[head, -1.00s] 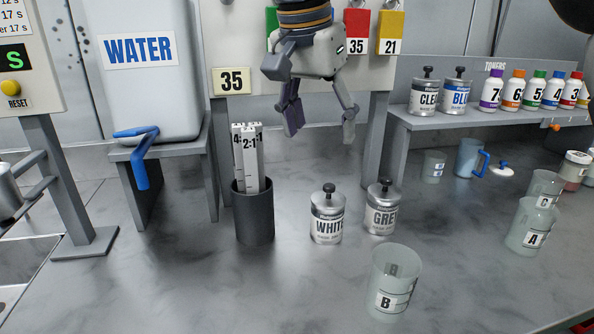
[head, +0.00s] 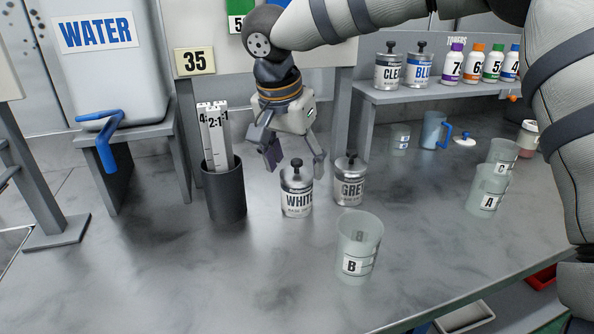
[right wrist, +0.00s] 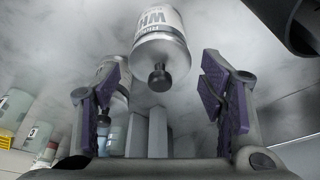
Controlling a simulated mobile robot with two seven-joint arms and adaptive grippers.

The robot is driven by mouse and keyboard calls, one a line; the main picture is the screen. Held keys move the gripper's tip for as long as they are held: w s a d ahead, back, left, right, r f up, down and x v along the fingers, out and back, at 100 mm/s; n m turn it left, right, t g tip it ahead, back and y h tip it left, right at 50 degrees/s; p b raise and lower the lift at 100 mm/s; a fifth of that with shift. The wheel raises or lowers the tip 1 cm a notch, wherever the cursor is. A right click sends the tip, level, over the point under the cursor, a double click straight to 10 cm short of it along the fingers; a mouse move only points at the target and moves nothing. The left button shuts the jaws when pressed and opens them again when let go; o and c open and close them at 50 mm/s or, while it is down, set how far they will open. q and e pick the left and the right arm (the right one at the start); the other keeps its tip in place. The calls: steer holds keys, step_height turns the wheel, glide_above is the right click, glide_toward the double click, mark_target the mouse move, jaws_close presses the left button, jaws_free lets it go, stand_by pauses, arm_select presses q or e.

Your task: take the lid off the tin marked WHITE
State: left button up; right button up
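The WHITE tin (head: 297,198) stands upright on the counter, its silver lid (head: 297,174) on, with a black knob (head: 297,163) on top. My right gripper (head: 293,168) is open and empty, above and just behind the tin, its fingers apart. In the right wrist view the WHITE tin (right wrist: 160,38) and its black knob (right wrist: 159,80) lie ahead, between the lines of the open purple-padded fingers (right wrist: 165,100); nothing is gripped. The GREY tin (head: 350,186) stands lidded close to the right of it. My left gripper does not show.
A dark holder (head: 225,192) with mixing sticks stands left of the WHITE tin. Beaker B (head: 358,250) stands in front, right of the tin. A shelf (head: 440,92) with tins and toner bottles is behind right. The counter in front left is clear.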

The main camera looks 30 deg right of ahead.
steer(key=c, duration=1)
steer(key=shift+o, duration=0.2)
